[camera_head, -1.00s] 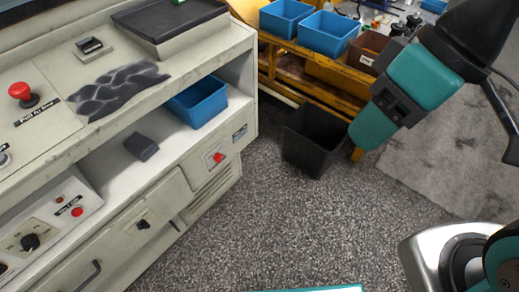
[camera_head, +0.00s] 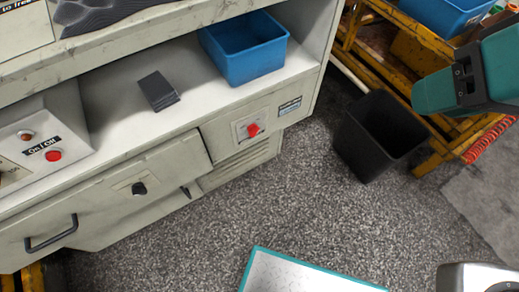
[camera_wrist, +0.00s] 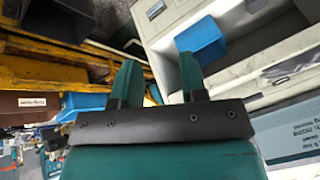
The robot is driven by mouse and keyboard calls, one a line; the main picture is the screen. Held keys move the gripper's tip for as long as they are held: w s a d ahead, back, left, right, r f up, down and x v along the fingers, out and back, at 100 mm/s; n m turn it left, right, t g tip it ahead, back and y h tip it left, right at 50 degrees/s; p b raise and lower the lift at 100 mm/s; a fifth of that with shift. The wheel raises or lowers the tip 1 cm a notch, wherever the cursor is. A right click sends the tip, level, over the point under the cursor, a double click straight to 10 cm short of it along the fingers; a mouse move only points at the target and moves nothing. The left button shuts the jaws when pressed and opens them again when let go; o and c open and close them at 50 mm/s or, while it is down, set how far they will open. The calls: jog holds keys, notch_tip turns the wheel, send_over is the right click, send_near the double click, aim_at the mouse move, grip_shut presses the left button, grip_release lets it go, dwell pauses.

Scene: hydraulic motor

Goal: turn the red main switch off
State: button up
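The red main switch (camera_head: 253,129) is a small red knob on a light square plate. It sits on the front of the grey cabinet (camera_head: 225,140), below the shelf and left of a small label. How its handle is turned is too small to tell. My gripper (camera_wrist: 158,78) shows in the wrist view with two teal fingers apart and nothing between them. I cannot make out the switch clearly in the wrist view.
A blue bin (camera_head: 250,65) and a dark block (camera_head: 158,90) are on the shelf above. A red on/off button (camera_head: 53,155) and a black knob (camera_head: 139,188) are to the left. A black bin (camera_head: 375,140) stands right of the cabinet. Speckled floor (camera_head: 215,225) in front is clear.

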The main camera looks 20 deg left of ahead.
jog(key=w+a+f+m+t+y+b, duration=0.2)
jog(key=a+f+t+b, duration=0.1)
jog(key=f+b, duration=1)
jog(key=w+a+f+m+t+y+b, duration=0.15)
jog(key=a+f+b, duration=0.25)
jog(key=f+b, duration=0.9)
jog(key=t+y+b, duration=0.4)
jog(key=y+b, duration=0.1)
jog(key=b, duration=1)
send_near(257, 133)
jog(key=shift+m, duration=0.25)
jog(key=p+x, duration=0.5)
jog(key=x, duration=0.2)
jog(key=shift+w+a+p, duration=0.1)
jog(key=shift+a+p, duration=0.1)
jog(key=shift+p, duration=0.15)
jog(key=shift+x, duration=0.8)
jog(key=shift+c, duration=0.4)
grip_shut()
